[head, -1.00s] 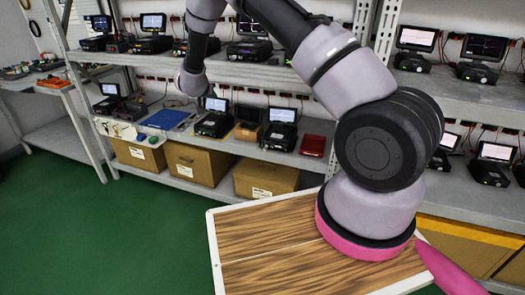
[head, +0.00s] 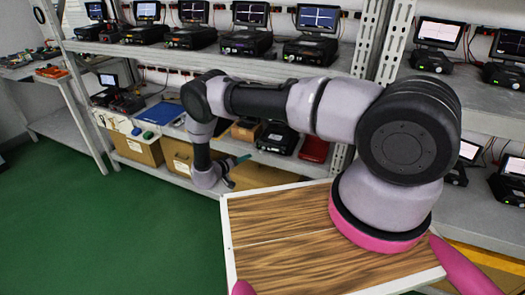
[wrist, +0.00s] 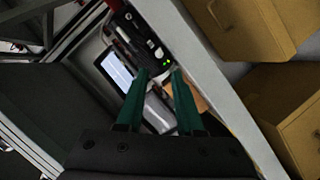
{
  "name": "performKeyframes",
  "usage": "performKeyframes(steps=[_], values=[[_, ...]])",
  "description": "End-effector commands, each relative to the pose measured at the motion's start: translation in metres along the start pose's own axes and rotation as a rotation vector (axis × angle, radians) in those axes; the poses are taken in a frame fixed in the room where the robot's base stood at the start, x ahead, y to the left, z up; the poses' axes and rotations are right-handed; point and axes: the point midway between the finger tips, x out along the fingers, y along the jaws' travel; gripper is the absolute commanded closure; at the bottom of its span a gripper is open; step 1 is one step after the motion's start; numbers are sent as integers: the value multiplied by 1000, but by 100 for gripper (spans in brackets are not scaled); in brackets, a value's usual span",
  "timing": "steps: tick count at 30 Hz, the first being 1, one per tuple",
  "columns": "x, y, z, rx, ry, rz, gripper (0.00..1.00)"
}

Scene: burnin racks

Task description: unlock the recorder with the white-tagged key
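My gripper (head: 236,170) hangs in front of the middle shelf, above the cardboard boxes. In the wrist view its two teal fingers (wrist: 160,72) are apart, with nothing seen held between them. Beyond the fingertips is a black device (wrist: 147,42) with green lights and a lit screen (wrist: 116,71), lying tilted in the picture. I cannot tell whether this is the recorder of the task. No white-tagged key can be made out.
Black devices with screens (head: 248,42) line the upper shelf. A blue mat (head: 160,112) and a red box (head: 314,149) lie on the middle shelf. Cardboard boxes (head: 138,149) stand below. My wood-topped base is close to the rack; green floor (head: 80,220) is free at left.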

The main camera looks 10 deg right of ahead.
Motion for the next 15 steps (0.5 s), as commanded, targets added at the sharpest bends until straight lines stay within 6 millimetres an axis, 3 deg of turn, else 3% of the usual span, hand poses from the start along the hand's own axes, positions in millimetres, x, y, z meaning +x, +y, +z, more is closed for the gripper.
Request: performKeyframes(steps=[15], values=[[87,0,0,3,-1,0,64]])
